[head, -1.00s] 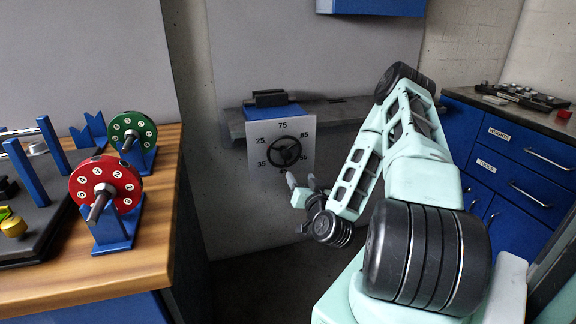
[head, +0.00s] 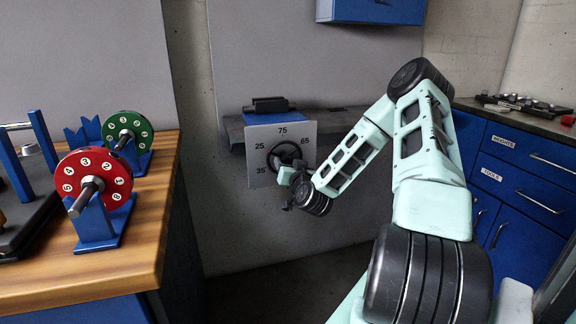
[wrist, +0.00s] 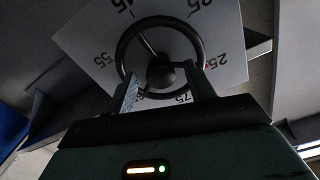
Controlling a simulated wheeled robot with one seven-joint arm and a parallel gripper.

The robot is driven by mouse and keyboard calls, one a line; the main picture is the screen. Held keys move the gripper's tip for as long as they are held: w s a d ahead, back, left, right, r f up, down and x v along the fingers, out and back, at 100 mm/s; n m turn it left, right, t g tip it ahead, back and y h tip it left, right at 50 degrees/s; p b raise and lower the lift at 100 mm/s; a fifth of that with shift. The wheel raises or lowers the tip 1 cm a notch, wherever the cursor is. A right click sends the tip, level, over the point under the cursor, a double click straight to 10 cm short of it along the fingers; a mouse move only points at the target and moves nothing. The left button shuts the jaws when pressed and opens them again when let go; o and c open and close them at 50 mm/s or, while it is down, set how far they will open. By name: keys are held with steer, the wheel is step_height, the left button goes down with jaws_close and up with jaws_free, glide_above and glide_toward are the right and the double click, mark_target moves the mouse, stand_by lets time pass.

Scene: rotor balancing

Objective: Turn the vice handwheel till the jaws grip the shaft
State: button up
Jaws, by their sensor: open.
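The vice is mounted on the back bench, with dark jaws (head: 269,104) on a blue body (head: 272,118). No shaft can be made out between the jaws at this size. Below is a white dial plate (head: 257,139) with numbers and a black handwheel (head: 272,158). My gripper (head: 290,174) is at the handwheel's lower right and hides part of it and the plate. In the wrist view the handwheel (wrist: 119,50) fills the upper middle. My gripper's two fingers (wrist: 162,76) are apart and reach over the near part of the rim, either side of the hub. Contact cannot be told.
A wooden table (head: 150,235) at left carries a red rotor (head: 80,172) and a green rotor (head: 140,126) on blue stands. Blue drawers (head: 515,150) stand at right. A blue cabinet (head: 370,12) hangs above. The floor below the vice looks clear.

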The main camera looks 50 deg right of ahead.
steer(key=shift+w+d, duration=0.15)
steer(key=shift+w, duration=0.1)
steer(key=c, duration=1)
steer(key=shift+m, duration=0.6)
steer(key=o, duration=1)
